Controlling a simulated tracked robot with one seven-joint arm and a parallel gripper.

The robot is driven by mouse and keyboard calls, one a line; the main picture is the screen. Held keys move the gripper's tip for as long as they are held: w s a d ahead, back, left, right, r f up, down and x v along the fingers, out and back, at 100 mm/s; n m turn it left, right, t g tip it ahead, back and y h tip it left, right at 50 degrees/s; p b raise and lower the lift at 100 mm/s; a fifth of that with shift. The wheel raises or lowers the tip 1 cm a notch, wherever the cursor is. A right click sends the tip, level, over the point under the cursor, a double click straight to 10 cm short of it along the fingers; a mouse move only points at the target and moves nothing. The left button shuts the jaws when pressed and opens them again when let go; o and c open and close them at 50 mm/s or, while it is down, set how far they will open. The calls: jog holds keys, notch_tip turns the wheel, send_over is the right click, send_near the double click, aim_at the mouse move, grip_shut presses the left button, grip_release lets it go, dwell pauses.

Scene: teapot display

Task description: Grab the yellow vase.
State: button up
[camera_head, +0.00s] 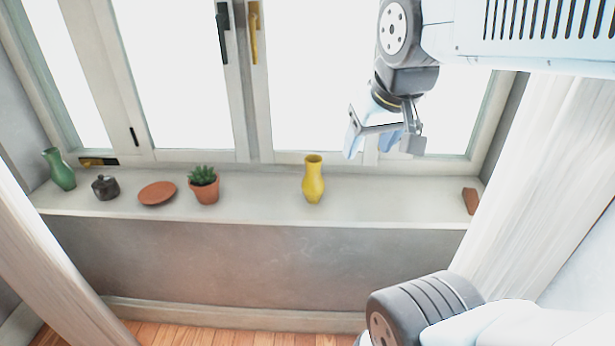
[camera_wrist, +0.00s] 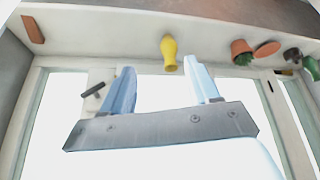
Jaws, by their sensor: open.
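The yellow vase (camera_head: 313,182) stands upright on the window sill, right of the middle, in the head view. It also shows in the wrist view (camera_wrist: 169,54), near the top middle, upside down in that picture. My gripper (camera_head: 377,142) hangs above and to the right of the vase, in front of the window. In the wrist view its two pale blue fingers (camera_wrist: 162,82) are spread apart with nothing between them. The vase appears beyond the fingertips, within the gap between them and not touching them. Nothing hides the vase in either view.
On the sill (camera_head: 258,205) stand a potted plant (camera_head: 204,190), a terracotta saucer (camera_head: 157,193), a dark pot (camera_head: 105,187) and a green vase (camera_head: 60,170), all left of the yellow vase. A brown block (camera_head: 470,201) lies at the right end. Curtains (camera_head: 530,170) flank the window.

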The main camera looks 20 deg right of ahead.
jog(key=shift+o, duration=1.4)
jog(key=shift+w+a+f+n+g+h, duration=0.2)
jog(key=shift+w+f+n+g, duration=0.1)
jog(key=shift+f+g, duration=0.2)
jog(key=shift+w+a+f+n+g+h, duration=0.1)
jog(key=shift+w+f+n+g+h, duration=0.15)
jog(key=shift+f+g, duration=0.2)
jog(key=w+f+n+g+h, duration=0.1)
jog(key=w+d+f+n+g+h, duration=0.1)
jog(key=f+n, duration=0.1)
jog(key=w+f+n+g+h, duration=0.1)
jog(key=f, duration=0.1)
jog(key=shift+w+d+g+h, duration=0.2)
jog(key=shift+w+g+h, duration=0.05)
jog(key=shift+w+h, duration=0.15)
jog(key=n+t+h, duration=0.8)
jog(key=n+h, duration=0.3)
jog(key=n, duration=0.7)
send_near(318, 168)
jog(key=w+a+f, duration=0.2)
jog(key=x, duration=0.8)
jog(key=shift+r, duration=0.3)
jog(key=shift+s+f+x, duration=0.1)
jog(key=shift+f+x, duration=0.05)
jog(key=shift+x, duration=1.15)
jog(key=shift+s+f+x, duration=0.1)
jog(key=shift+x, duration=1.15)
